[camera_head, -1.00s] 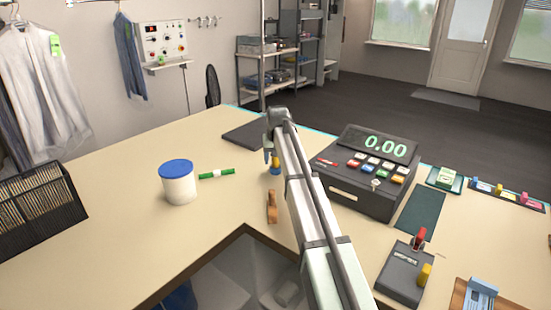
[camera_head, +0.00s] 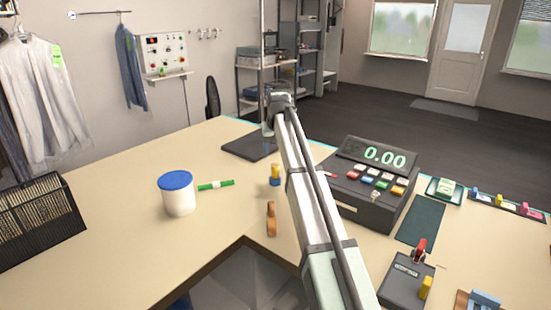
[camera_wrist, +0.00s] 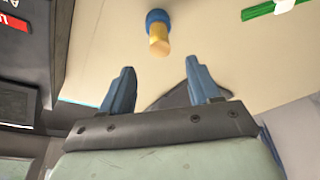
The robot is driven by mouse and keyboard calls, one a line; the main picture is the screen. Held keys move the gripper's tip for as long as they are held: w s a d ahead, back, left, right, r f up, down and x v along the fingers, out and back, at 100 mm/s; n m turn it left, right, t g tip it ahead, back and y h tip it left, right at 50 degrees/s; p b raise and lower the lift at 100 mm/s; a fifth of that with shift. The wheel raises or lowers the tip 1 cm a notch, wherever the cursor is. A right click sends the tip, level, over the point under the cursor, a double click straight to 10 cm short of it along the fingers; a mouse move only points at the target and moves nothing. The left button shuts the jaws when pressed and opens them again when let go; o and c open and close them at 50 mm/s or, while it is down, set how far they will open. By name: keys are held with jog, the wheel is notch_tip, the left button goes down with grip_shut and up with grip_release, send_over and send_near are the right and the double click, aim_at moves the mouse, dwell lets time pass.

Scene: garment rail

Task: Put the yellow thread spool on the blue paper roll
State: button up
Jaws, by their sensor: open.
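The yellow thread spool (camera_head: 275,171) stands upright on the blue paper roll (camera_head: 275,182), on the counter left of my arm. The wrist view shows the yellow spool (camera_wrist: 159,42) and the blue roll (camera_wrist: 157,16) beyond my fingertips, apart from them. My gripper (camera_wrist: 159,66) is open and empty, its two blue fingers spread. In the head view my arm's end is higher and farther back than the stack, and the fingers are hard to make out there.
A white tub with a blue lid (camera_head: 178,194), a green banded strip (camera_head: 216,185) and a brown wooden piece (camera_head: 271,219) lie nearby. A cash register (camera_head: 370,180) stands right of my arm. A dark flat pad (camera_head: 248,146) lies behind. The left counter is mostly clear.

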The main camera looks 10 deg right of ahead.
jog(key=shift+v, duration=0.9)
